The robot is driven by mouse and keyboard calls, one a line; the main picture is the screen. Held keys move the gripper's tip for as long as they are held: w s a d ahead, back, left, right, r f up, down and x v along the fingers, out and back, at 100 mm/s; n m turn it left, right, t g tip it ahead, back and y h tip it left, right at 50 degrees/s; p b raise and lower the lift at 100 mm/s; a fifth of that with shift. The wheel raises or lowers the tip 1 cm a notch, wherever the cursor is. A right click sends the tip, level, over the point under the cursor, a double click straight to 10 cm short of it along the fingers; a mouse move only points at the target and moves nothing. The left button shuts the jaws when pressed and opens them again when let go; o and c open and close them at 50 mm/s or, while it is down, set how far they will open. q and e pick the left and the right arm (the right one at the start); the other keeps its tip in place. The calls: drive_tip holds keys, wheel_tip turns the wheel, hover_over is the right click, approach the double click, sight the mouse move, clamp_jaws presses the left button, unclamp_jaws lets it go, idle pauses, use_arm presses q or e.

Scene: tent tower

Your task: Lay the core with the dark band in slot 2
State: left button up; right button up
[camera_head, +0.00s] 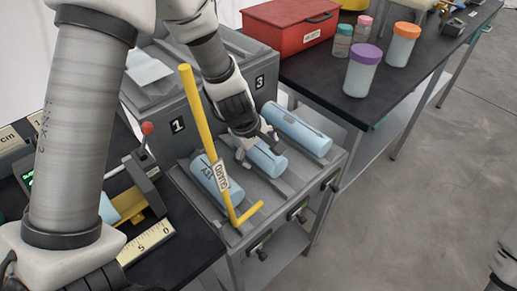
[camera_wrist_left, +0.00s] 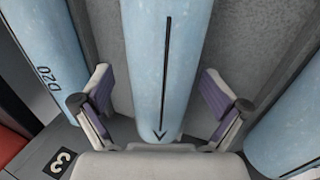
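Three pale blue cores lie side by side in the grey slotted rack (camera_head: 183,190). The left core (camera_head: 203,182) lies by plate 1 and the right core (camera_head: 300,131) by plate 3. The middle core (camera_head: 268,160) lies between them, in what appears to be slot 2; its plate is hidden. My left gripper (camera_head: 256,150) is open over the middle core. In the left wrist view its fingers (camera_wrist_left: 160,108) stand on either side of the middle core (camera_wrist_left: 165,60), apparently apart from it. That core carries a dark lengthwise arrow. I cannot make out a dark band around any core.
A yellow bar (camera_head: 205,130) with a tag stands upright in front of the left core. A red box (camera_head: 290,27) and lidded jars (camera_head: 361,72) stand on the right bench. A ruler (camera_head: 146,243) and a red-knobbed lever (camera_head: 147,129) are at left.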

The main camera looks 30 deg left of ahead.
use_arm(q)
drive_tip(key=shift+s+r, duration=0.1)
drive_tip(key=shift+r, duration=0.15)
drive_tip(key=shift+v, duration=3.65)
